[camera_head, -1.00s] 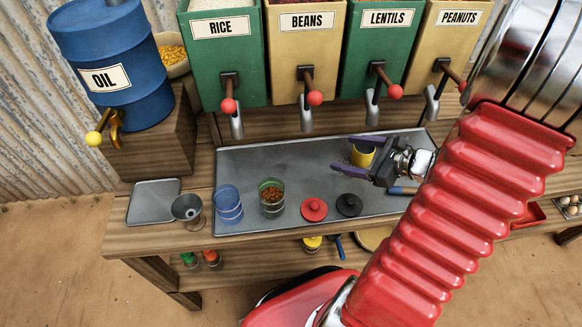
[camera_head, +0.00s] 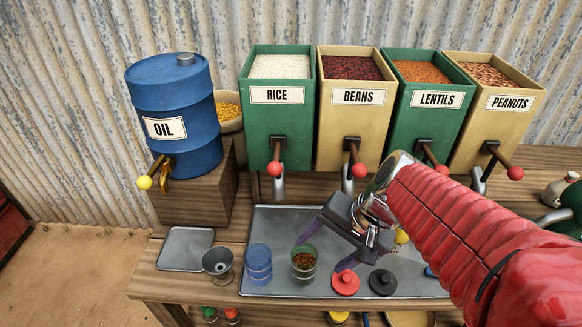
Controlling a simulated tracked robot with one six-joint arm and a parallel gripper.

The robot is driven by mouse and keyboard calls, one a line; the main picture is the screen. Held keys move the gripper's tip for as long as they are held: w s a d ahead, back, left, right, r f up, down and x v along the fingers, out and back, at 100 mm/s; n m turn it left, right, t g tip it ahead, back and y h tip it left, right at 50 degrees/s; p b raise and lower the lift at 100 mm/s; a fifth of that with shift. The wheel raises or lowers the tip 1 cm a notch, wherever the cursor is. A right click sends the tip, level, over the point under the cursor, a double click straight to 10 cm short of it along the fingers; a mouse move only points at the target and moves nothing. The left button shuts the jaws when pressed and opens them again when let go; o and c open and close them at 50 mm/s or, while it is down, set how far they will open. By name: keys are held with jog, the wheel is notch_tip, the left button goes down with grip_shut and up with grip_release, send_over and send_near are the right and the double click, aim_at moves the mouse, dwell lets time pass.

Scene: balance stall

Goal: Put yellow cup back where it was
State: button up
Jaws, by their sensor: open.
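The yellow cup (camera_head: 401,237) stands on the grey metal tray (camera_head: 262,214) below the lentils dispenser. My wrist and arm hide most of it, so its contents cannot be seen. My gripper (camera_head: 325,252) is open and empty. It is to the left of the yellow cup, above the tray, with its fingers pointing left and down. The fingertips are close to the green cup (camera_head: 304,263), which holds brown grains; whether they touch it cannot be told.
A blue cup (camera_head: 258,265) stands left of the green cup. A red lid (camera_head: 345,283) and a black lid (camera_head: 382,282) lie at the tray's front. A funnel (camera_head: 218,262) and flat plate (camera_head: 185,249) are further left. Dispenser levers, such as the beans lever (camera_head: 355,161), hang behind.

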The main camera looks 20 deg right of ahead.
notch_tip(320, 180, up, 7)
jog(key=s+a+n+t+h, duration=0.1)
jog(key=s+n+t+h, duration=0.1)
jog(key=n, duration=0.6)
jog(key=shift+s+a+r+h, duration=0.2)
jog(key=shift+s+h, duration=0.2)
jog(key=shift+h, duration=0.4)
